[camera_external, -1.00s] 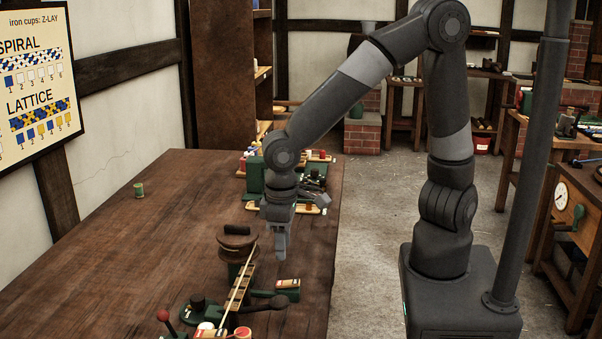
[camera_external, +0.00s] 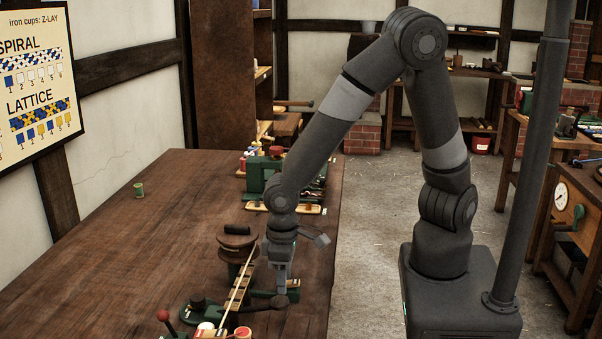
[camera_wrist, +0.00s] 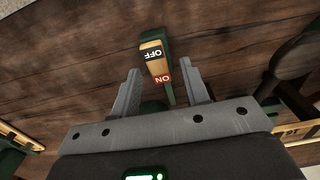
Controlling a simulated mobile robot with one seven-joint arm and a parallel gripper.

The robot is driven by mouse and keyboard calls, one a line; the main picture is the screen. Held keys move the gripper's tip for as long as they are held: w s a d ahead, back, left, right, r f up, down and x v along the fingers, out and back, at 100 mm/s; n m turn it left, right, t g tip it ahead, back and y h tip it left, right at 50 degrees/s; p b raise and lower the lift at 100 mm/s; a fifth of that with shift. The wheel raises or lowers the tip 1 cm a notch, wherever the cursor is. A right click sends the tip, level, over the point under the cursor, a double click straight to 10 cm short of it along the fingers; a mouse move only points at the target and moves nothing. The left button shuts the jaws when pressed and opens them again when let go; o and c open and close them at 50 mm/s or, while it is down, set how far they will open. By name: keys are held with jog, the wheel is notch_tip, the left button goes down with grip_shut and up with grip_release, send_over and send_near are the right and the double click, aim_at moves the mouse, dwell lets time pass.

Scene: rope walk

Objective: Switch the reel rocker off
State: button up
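The reel rocker (camera_wrist: 157,62) is a small switch on a green base, with a white-on-black OFF label at its far end and a red ON label at its near end in the wrist view. I cannot tell which end is pressed down. My gripper (camera_wrist: 163,74) is open, with its two fingers on either side of the rocker and nothing held. In the external view, my gripper (camera_external: 281,286) points down beside the rocker's green base (camera_external: 293,292) and hides part of it. I cannot tell whether they touch.
A brown reel (camera_external: 237,240) stands left of my gripper, with a pale cord running toward the front. A red-knobbed lever (camera_external: 163,316) and small cups stand at the front. A green reel (camera_external: 139,190) sits far left. The table's left middle is clear.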

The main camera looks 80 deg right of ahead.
grip_shut()
jog(key=shift+s+r+t, duration=0.1)
jog(key=shift+s+t, duration=0.2)
jog(key=shift+t, duration=0.6)
jog(key=shift+s+t, duration=0.25)
jog(key=shift+t, duration=0.65)
jog(key=shift+s+t, duration=0.2)
jog(key=shift+t, duration=0.7)
jog(key=shift+o, duration=0.2)
grip_release()
jog(key=shift+w+d+g, duration=0.1)
jog(key=shift+w+g, duration=0.3)
jog(key=shift+g, duration=0.7)
